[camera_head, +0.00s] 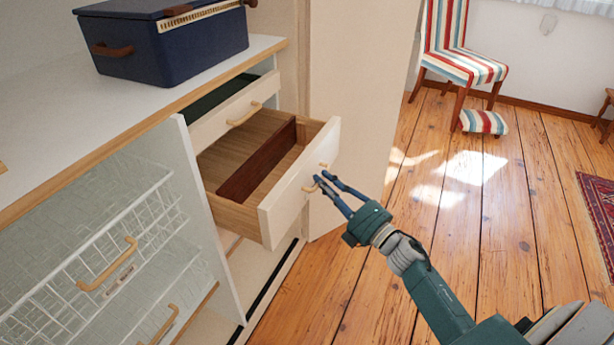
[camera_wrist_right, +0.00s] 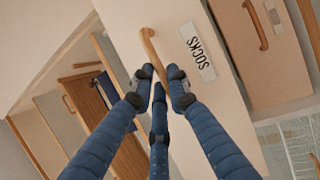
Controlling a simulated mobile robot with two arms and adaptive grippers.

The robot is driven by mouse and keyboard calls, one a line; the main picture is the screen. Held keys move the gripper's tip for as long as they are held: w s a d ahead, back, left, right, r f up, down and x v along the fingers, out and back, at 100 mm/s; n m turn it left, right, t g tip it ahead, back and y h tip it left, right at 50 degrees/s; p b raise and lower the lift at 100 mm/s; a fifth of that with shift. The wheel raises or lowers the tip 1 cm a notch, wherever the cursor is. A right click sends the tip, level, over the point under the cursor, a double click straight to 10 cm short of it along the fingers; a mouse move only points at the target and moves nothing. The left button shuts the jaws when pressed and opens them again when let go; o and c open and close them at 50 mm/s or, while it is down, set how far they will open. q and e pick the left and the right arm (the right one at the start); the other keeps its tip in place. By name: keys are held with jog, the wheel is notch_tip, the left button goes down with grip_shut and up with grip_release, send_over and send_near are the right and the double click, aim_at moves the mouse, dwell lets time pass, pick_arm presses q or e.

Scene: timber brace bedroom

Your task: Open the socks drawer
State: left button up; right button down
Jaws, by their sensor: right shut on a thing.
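The socks drawer (camera_head: 262,170) is pulled well out of the dresser in the head view. It has a cream front, wooden sides and a dark brown divider (camera_head: 258,165) inside, and it looks otherwise empty. In the right wrist view a white label reading SOCKS (camera_wrist_right: 197,52) is on its front beside a curved wooden handle (camera_wrist_right: 152,52). My right gripper (camera_head: 318,181) is at the drawer front. Its blue fingers, also seen in the right wrist view (camera_wrist_right: 159,82), are shut on the handle. My left gripper is not in view.
Wire baskets (camera_head: 105,250) are at left. A navy box (camera_head: 170,45) stands on the dresser top. A tall cream panel (camera_head: 355,90) stands behind the drawer.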

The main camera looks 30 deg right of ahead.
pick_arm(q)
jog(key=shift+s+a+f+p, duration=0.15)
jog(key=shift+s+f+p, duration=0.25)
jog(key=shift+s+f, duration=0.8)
pick_arm(e)
jog(key=s+d, duration=0.6)
jog(key=s, duration=0.2)
jog(key=shift+s+d, duration=0.3)
jog(key=shift+f, duration=0.1)
jog(key=c, duration=1.7)
grip_release()
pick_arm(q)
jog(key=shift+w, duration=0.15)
pick_arm(e)
jog(key=shift+o, duration=0.2)
jog(key=v, duration=1.2)
